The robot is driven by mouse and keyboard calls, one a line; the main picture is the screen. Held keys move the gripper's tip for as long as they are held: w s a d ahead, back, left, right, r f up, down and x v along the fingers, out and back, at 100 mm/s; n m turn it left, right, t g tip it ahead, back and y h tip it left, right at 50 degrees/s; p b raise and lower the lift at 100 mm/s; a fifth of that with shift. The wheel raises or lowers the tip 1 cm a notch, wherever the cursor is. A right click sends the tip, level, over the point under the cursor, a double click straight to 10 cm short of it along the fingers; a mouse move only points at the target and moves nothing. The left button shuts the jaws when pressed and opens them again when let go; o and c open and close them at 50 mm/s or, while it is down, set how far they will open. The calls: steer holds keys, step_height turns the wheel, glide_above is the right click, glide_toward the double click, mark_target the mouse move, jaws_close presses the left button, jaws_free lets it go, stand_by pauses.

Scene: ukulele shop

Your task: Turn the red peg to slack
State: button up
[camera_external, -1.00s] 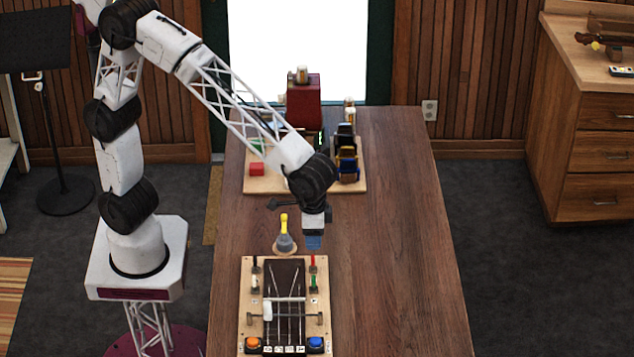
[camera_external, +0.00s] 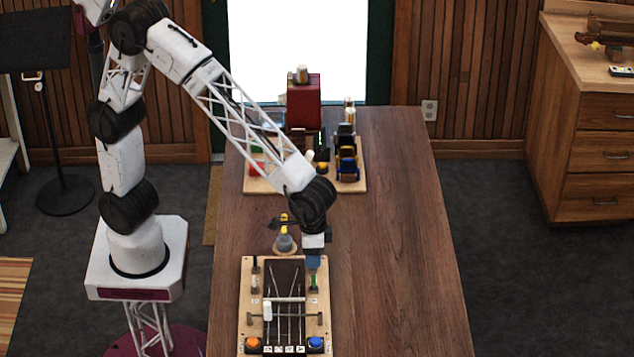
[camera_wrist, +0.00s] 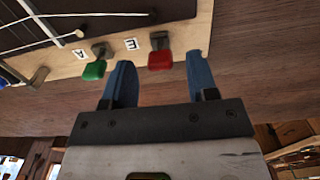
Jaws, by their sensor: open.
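The red peg (camera_wrist: 160,59) sits at the edge of the light wooden string board (camera_wrist: 190,25), beside a label that looks like "E". In the wrist view it lies between the blue fingertips of my gripper (camera_wrist: 159,72), which is open. The fingers are around the peg's sides, and I cannot tell whether either one touches it. In the external view my gripper (camera_external: 314,262) is over the board's upper right corner and hides the red peg. The green peg (camera_wrist: 93,70) is just left of the fingers, next to a label that looks like "A".
The board (camera_external: 246,300) also carries a black peg, a white peg, an orange button (camera_external: 253,344) and a blue button (camera_external: 316,344). A grey and yellow tool (camera_external: 284,240) stands behind it. The table (camera_external: 400,260) to the right is clear.

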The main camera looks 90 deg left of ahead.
steer(key=shift+f, duration=0.65)
steer(key=c, duration=0.9)
